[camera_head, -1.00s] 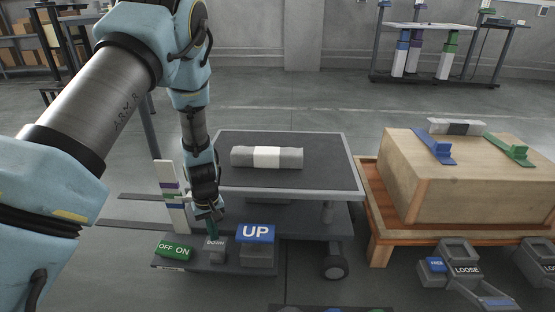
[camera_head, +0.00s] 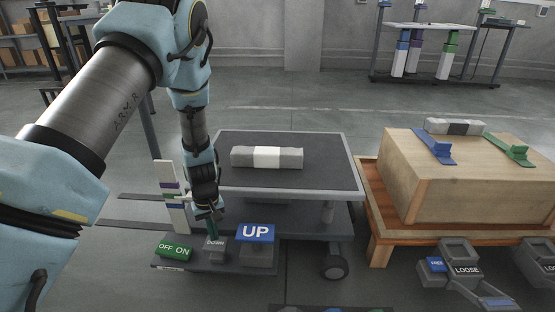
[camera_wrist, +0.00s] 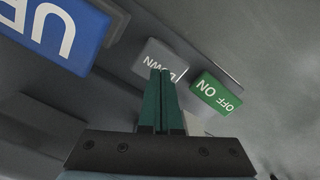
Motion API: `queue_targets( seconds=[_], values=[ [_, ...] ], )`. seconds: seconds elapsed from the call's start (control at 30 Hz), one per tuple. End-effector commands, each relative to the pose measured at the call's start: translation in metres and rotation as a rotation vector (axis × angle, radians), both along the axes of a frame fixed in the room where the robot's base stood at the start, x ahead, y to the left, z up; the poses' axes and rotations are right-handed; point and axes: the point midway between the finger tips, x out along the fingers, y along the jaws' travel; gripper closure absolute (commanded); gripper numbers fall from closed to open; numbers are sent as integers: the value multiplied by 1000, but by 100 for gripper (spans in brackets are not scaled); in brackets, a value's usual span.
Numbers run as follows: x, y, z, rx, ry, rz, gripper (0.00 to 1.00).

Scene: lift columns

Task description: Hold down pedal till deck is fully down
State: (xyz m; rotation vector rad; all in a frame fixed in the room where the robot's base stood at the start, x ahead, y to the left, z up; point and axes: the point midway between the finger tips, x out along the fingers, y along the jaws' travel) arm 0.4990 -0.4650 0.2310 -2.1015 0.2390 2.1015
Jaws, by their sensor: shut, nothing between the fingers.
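The grey DOWN pedal (camera_head: 215,246) is on the low dark plate in front of the lift cart. My gripper (camera_head: 212,236) points down at it, shut and empty, with its green fingertips at the pedal's top. In the wrist view the shut fingers (camera_wrist: 160,75) overlap the DOWN pedal (camera_wrist: 160,58) and hide part of its label; I cannot tell how firmly they press. The blue UP pedal (camera_head: 256,233) is to the right and the green OFF ON switch (camera_head: 174,252) to the left.
A striped post (camera_head: 168,190) stands behind the OFF ON switch, close to my arm. A wooden crate (camera_head: 460,185) on an orange-brown pallet stands to the right. Grey pedals marked FREE and LOOSE (camera_head: 460,262) are at the front right. Open floor lies behind the cart.

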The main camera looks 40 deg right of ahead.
Motion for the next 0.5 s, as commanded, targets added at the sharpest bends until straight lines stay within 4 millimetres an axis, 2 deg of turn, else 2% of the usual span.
queue_targets(
  seconds=[0.5],
  values=[
    [0,0,-12,0,1,0,100]
  ],
)
